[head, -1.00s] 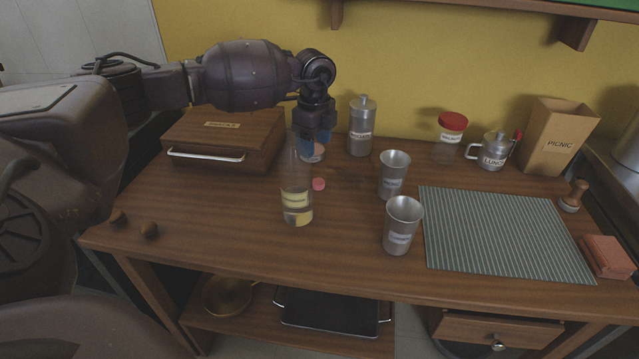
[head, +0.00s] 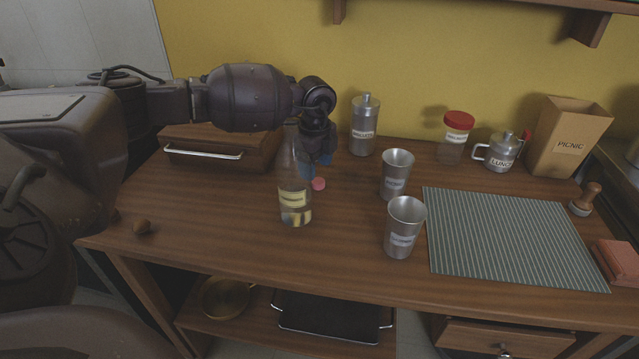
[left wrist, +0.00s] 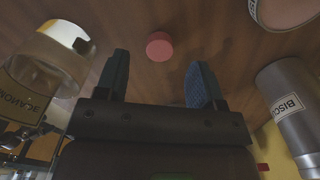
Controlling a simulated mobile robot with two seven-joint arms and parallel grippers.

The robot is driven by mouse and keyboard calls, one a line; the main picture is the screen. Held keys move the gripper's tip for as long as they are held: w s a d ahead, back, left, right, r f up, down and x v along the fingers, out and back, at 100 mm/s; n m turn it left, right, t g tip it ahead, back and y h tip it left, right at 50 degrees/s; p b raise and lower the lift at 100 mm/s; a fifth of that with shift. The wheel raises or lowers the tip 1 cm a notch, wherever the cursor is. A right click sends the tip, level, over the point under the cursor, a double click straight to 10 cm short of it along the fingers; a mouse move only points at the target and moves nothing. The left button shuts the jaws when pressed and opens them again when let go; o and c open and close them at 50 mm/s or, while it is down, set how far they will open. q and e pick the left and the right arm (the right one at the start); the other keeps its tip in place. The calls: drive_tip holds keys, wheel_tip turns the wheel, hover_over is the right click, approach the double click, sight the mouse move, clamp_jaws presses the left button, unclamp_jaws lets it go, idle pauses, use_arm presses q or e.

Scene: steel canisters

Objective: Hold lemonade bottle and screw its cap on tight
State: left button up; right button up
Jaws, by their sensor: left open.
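The lemonade bottle (head: 294,190) is clear glass with a pale label and stands upright on the table, left of centre. Its lower part and label also show at the left of the left wrist view (left wrist: 48,72). A small pink-red cap (head: 318,184) lies on the table just right of the bottle. In the left wrist view the cap (left wrist: 160,46) lies beyond and between the fingertips, apart from them. My left gripper (head: 318,168) is open and empty, pointing down above the cap, behind and right of the bottle. My right gripper is not in view.
Two steel cups (head: 404,228) stand right of the bottle. A steel biscuit canister (head: 364,128) stands behind. A wooden box (head: 220,150) is at back left, a striped mat (head: 510,235) at right.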

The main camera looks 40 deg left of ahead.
sight(317, 180)
use_arm(q)
wheel_tip(317, 180, down, 4)
drive_tip(key=shift+f+b, duration=0.15)
drive_tip(key=shift+b, duration=0.4)
drive_tip(key=c, duration=1)
